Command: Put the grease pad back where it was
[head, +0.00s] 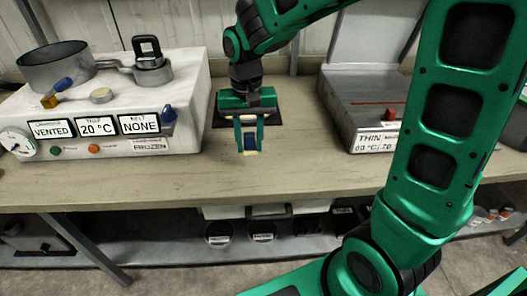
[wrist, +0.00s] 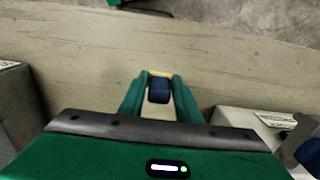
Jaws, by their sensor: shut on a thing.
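My gripper (head: 249,147) hangs over the middle of the bench, fingers pointing down. It is shut on a small dark blue block with a pale yellow edge, which looks like the grease pad (head: 250,140). In the wrist view the pad (wrist: 159,92) sits between the two green fingertips (wrist: 158,84), with bare bench around it. I cannot tell whether its lower edge touches the bench. A dark flat square (head: 273,118) lies on the bench behind the gripper, partly hidden by it.
A grey unit (head: 360,95) stands at right. The bench front (head: 190,180) is clear.

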